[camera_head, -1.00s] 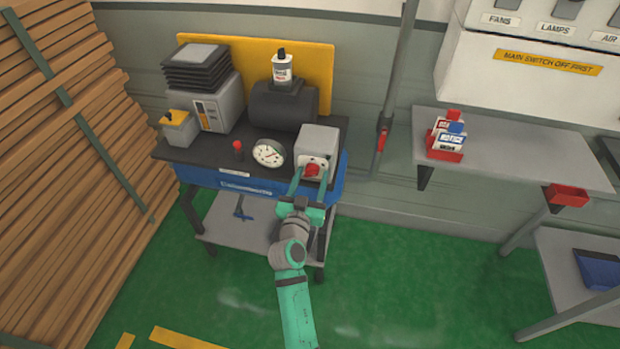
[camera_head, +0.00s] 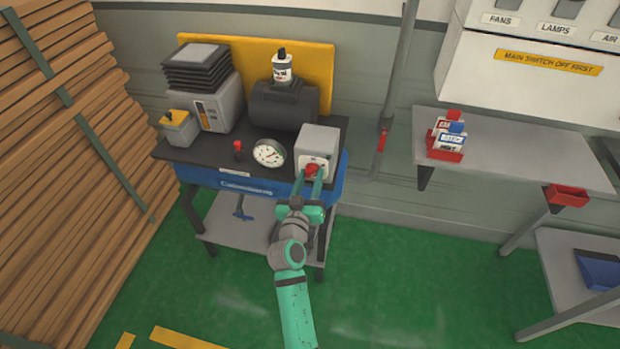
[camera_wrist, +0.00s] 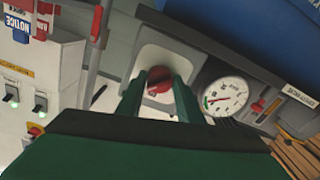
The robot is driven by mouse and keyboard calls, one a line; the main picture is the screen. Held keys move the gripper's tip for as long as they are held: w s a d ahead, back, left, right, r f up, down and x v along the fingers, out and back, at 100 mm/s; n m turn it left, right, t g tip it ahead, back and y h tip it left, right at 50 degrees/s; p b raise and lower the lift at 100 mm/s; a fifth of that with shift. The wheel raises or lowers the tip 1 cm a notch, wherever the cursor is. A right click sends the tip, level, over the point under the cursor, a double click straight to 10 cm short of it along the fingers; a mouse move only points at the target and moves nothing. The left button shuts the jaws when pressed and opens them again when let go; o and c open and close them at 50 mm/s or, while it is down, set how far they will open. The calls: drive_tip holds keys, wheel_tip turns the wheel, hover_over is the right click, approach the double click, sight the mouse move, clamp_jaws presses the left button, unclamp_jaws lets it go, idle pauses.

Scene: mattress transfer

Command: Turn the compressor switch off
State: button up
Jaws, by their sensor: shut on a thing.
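The compressor switch is a red rotary knob (camera_head: 312,170) on the front of a grey box (camera_head: 318,145) at the right end of the bench. It also shows in the wrist view as a red knob (camera_wrist: 158,80) on a pale plate. My gripper (camera_head: 311,176) is at the knob, with its two green fingers closed on the knob's sides. In the wrist view my fingers (camera_wrist: 158,95) stand on either side of the knob and partly hide it. Any position marks around the knob are too small to read.
A round gauge (camera_head: 269,153) and a small red lever (camera_head: 238,149) are left of the switch box. A black tank (camera_head: 283,107) with a bottle on top stands behind. A vertical pipe (camera_head: 396,80) and a grey shelf (camera_head: 510,155) are to the right. Green floor lies open in front.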

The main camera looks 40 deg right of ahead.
drive_tip(key=n, duration=0.4)
drive_tip(key=shift+s+n, duration=0.1)
drive_tip(key=shift+n, duration=0.2)
drive_tip(key=n, duration=0.4)
drive_tip(key=shift+d, duration=0.1)
idle(0.4)
drive_tip(key=o, duration=1.1)
drive_tip(key=shift+c, duration=0.2)
drive_tip(key=v, duration=1.1)
